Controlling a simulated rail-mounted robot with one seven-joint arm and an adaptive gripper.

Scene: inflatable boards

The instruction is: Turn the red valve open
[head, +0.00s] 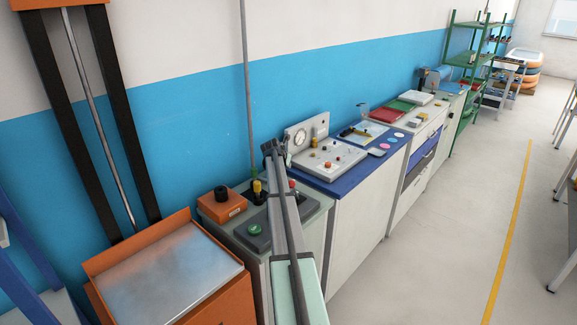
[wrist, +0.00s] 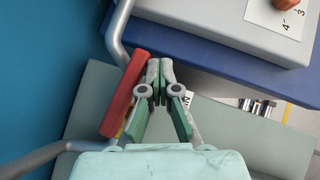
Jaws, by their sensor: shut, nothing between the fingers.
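The red valve handle (wrist: 124,95) shows in the wrist view as a flat red bar, tilted, just left of my gripper. A bit of yellow shows below it. My gripper (wrist: 160,68) is shut and empty, its fingertips together beside the upper part of the handle. I cannot tell whether they touch it. In the head view my arm reaches over the grey-green cabinet (head: 236,232) and hides much of that spot. A small red piece (head: 292,184) shows beside the arm there; I cannot tell whether it is the valve.
Grey pipes (wrist: 118,28) run close on the left in the wrist view. A blue bench top (wrist: 222,58) with a grey panel (wrist: 222,18) lies just beyond my gripper. An orange box (head: 221,204) and a green button (head: 254,230) are on the cabinet.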

